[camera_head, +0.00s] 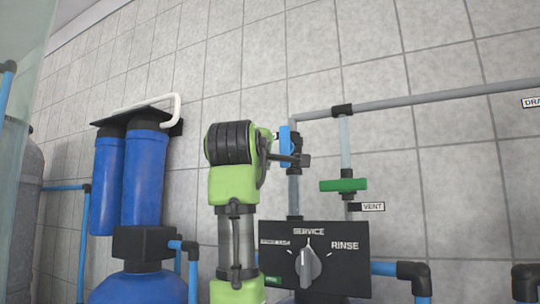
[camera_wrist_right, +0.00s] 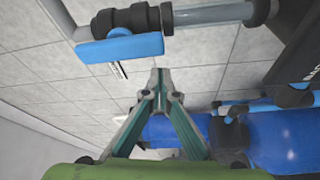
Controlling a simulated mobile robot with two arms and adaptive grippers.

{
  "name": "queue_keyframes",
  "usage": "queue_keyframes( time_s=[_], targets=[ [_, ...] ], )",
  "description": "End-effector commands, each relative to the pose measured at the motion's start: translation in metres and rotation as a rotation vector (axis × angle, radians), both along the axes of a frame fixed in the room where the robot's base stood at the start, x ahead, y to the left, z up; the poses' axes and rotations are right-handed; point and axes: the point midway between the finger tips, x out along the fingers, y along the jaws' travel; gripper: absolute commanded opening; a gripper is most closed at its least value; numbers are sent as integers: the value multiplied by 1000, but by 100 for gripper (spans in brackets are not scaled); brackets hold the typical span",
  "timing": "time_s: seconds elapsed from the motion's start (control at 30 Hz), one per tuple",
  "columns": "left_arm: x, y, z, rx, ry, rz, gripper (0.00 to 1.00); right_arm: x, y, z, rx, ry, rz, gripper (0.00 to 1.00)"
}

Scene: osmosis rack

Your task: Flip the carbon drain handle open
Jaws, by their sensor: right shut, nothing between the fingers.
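A blue valve handle (camera_head: 285,139), which appears to be the carbon drain handle, sits on a grey vertical pipe above the control panel. In the right wrist view the same blue handle (camera_wrist_right: 120,49) lies roughly parallel to its pipe, beside the black valve body. My right gripper (camera_head: 302,160) is beside the handle's lower end in the head view, partly hidden by my green wrist. In the wrist view its fingertips (camera_wrist_right: 160,76) meet, with nothing between them and a visible gap to the handle. My left gripper is not in view.
The control panel (camera_head: 314,257) with a grey knob stands below. A green valve handle (camera_head: 343,185) by the VENT label is to the right. Blue filter housings (camera_head: 145,178) stand at left. A grey pipe (camera_head: 440,97) runs along the tiled wall.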

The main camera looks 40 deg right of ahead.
Motion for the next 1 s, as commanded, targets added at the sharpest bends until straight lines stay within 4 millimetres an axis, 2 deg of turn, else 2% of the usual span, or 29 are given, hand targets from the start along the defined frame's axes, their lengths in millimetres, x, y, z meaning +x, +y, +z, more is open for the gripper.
queue_keyframes(
  time_s=[0.03, 0.07, 0.1, 0.33, 0.53, 0.7, 1.0],
  targets=[
    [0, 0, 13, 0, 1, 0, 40, 11, -2, 6, -2, 5, 0, 0],
    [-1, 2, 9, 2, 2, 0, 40, 12, 0, 2, -2, 1, 2, 0],
    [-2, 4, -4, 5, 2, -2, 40, 2, 9, -2, -4, -6, 3, 0],
    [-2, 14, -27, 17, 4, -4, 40, -30, 44, -2, -3, -5, 4, 0],
    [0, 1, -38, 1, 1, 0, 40, -49, 66, -1, -3, -2, 3, 0],
    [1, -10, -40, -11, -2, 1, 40, -56, 73, 1, -2, -1, 2, 0],
    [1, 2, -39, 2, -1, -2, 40, -56, 73, 1, -2, -1, 0, 0]
  ],
)
